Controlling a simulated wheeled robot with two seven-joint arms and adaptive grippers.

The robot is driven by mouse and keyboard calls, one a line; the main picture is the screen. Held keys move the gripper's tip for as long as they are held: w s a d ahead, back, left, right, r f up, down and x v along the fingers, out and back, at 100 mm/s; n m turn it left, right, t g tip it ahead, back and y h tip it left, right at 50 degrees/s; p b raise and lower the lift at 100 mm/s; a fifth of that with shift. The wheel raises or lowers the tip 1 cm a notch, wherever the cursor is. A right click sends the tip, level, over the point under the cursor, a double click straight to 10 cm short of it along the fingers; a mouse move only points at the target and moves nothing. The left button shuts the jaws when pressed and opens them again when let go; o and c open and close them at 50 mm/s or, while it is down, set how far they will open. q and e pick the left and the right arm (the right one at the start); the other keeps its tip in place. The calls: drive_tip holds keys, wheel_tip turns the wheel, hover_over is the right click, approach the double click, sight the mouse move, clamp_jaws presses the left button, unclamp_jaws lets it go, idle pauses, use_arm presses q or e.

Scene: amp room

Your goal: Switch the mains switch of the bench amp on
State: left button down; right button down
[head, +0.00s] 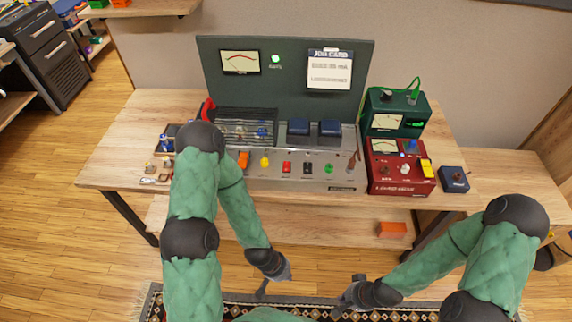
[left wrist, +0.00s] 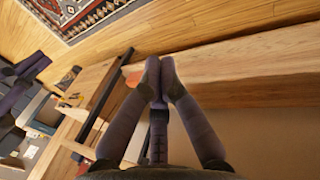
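The bench amp (head: 310,184) is a grey unit on the wooden workbench. Its upright dark green back panel (head: 300,88) carries a needle meter (head: 239,62), a lit green lamp (head: 276,59) and a job card (head: 330,69). Coloured controls line its front, including a red one (head: 287,167) and a green one (head: 329,168). Which is the mains switch I cannot tell; my left arm covers part of the amp's left side. My left gripper (head: 274,283) is low in front of the bench, its fingertips (left wrist: 160,68) together and empty. My right gripper (head: 346,298) is also low and apart from the amp; its opening is unclear.
A red meter box (head: 400,188), a green meter box (head: 420,106) and a small dark blue box (head: 454,180) stand right of the amp. Small parts lie at the bench's left end. An orange item (head: 392,230) lies on the lower shelf. A patterned rug (head: 150,302) is in front.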

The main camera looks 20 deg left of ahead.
use_arm(q)
drive_tip(key=w+a+r+t+y, duration=0.1)
drive_tip(key=w+a+r+t, duration=0.1)
drive_tip(key=w+r+t, duration=0.45)
drive_tip(key=w+a+r+t+y, duration=0.2)
drive_tip(key=w+r, duration=0.1)
drive_tip(key=w, duration=0.6)
drive_tip(key=w+a+r+t+y, duration=0.1)
drive_tip(key=w+r+t+y, duration=0.1)
drive_tip(key=r, duration=0.6)
drive_tip(key=w+a+r+t+y, duration=0.2)
drive_tip(key=r+t, duration=0.2)
drive_tip(key=r, duration=0.4)
drive_tip(key=shift+w+a+y, duration=0.3)
drive_tip(key=shift+w, duration=0.1)
drive_tip(key=shift+t, duration=0.25)
drive_tip(key=b, duration=0.2)
hover_over(286, 168)
drive_tip(key=shift+s+a+f, duration=0.1)
drive_tip(key=shift+s+f, duration=0.05)
drive_tip(key=shift+f, duration=0.55)
wheel_tip(286, 168, down, 3)
drive_tip(key=shift+r+b, duration=0.2)
drive_tip(key=shift+b, duration=0.35)
drive_tip(key=shift+f, duration=0.6)
